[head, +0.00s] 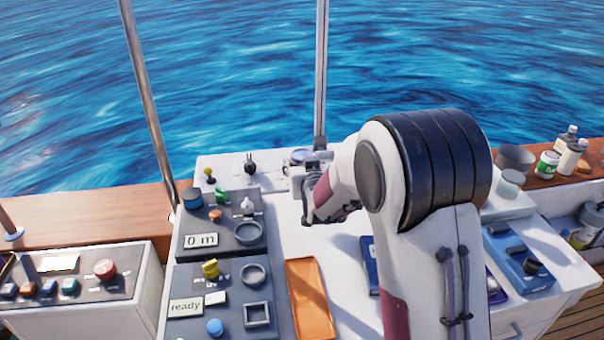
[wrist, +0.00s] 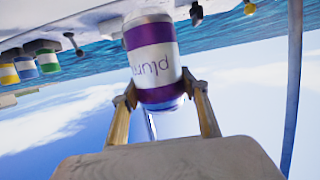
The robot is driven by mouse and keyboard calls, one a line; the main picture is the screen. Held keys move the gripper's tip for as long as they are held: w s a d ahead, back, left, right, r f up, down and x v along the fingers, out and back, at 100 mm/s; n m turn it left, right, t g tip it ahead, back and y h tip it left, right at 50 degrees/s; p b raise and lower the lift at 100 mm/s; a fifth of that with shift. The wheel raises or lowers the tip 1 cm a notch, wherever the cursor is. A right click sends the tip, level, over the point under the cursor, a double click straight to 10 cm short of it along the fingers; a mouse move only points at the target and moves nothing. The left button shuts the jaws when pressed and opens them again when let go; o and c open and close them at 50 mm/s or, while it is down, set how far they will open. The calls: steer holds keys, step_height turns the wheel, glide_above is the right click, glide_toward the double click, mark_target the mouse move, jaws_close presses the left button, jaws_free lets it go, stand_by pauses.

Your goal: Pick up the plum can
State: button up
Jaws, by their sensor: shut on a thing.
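The plum can is a purple and white can with a "plum" label, seen in the middle of the wrist view (wrist: 153,60). My gripper (wrist: 165,98) is shut on it, with one finger on each side of its lower part in that view. In the head view my gripper (head: 303,176) is at the far side of the white worktop, behind my arm. I cannot tell whether the can touches the worktop.
Control panels with knobs (head: 222,240) stand left of the gripper. An orange tray (head: 310,299) lies on the white worktop (head: 285,238). A metal pole (head: 321,75) rises just behind the gripper. A blue box (head: 519,257) and several bottles (head: 570,152) are at right.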

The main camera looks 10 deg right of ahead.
steer(key=shift+r, duration=0.45)
stand_by(0.5)
